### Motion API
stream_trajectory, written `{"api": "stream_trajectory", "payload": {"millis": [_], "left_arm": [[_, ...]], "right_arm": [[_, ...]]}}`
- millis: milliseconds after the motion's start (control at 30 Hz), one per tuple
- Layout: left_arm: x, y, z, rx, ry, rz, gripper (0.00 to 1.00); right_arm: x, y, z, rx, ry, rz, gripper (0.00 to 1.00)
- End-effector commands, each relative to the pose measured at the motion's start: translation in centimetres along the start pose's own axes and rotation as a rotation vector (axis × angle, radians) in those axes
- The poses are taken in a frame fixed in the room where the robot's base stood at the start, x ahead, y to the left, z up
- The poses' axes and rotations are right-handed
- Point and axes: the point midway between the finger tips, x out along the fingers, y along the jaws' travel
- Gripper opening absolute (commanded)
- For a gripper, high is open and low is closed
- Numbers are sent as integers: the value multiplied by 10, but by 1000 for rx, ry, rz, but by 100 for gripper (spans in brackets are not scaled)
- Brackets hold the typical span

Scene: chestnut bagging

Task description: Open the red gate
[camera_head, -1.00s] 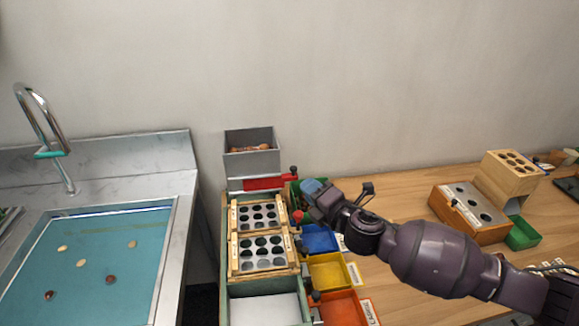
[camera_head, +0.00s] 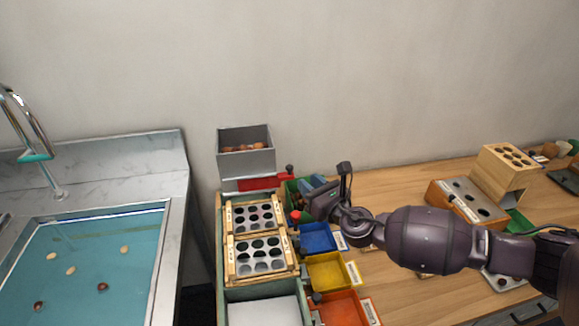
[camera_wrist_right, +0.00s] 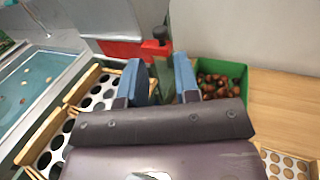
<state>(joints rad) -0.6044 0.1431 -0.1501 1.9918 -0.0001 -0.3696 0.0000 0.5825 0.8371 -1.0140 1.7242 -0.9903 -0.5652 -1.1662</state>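The red gate (camera_head: 258,184) is a flat red strip at the foot of the grey hopper (camera_head: 246,160). A dark knob (camera_head: 290,169) stands at its right end. In the right wrist view the gate (camera_wrist_right: 122,49) and its knob (camera_wrist_right: 160,35) lie beyond my fingertips. My right gripper (camera_head: 312,186) is just right of the gate, above the green bin. Its two blue fingers (camera_wrist_right: 157,68) are apart, with nothing held between them; they appear short of the knob. My left gripper is not in view.
The hopper holds brown chestnuts. Perforated sorting trays (camera_head: 258,241) lie in front of it. A green bin (camera_wrist_right: 236,74) with chestnuts, a blue bin (camera_head: 318,238), a yellow bin (camera_head: 326,272) and a red-orange bin (camera_head: 344,308) line the right side. A sink (camera_head: 80,270) is at left.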

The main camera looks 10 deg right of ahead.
Motion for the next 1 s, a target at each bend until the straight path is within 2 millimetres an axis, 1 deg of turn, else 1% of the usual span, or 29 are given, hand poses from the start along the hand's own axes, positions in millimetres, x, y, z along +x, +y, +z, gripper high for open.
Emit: {"api": "stream_trajectory", "payload": {"millis": [33, 300, 500, 700, 967, 1000], "left_arm": [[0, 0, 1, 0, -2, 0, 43], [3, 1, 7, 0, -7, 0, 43], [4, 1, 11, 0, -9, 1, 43], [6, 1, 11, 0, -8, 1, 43], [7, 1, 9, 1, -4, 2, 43], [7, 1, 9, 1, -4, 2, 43]], "right_arm": [[8, 1, 0, 1, -1, 2, 29], [55, 1, -1, 2, -1, 1, 29], [80, 1, -1, 3, 0, 1, 29], [91, 1, -1, 3, 1, 1, 29], [92, 0, 0, 3, 1, 1, 29], [92, 0, 0, 3, 1, 1, 28]]}}
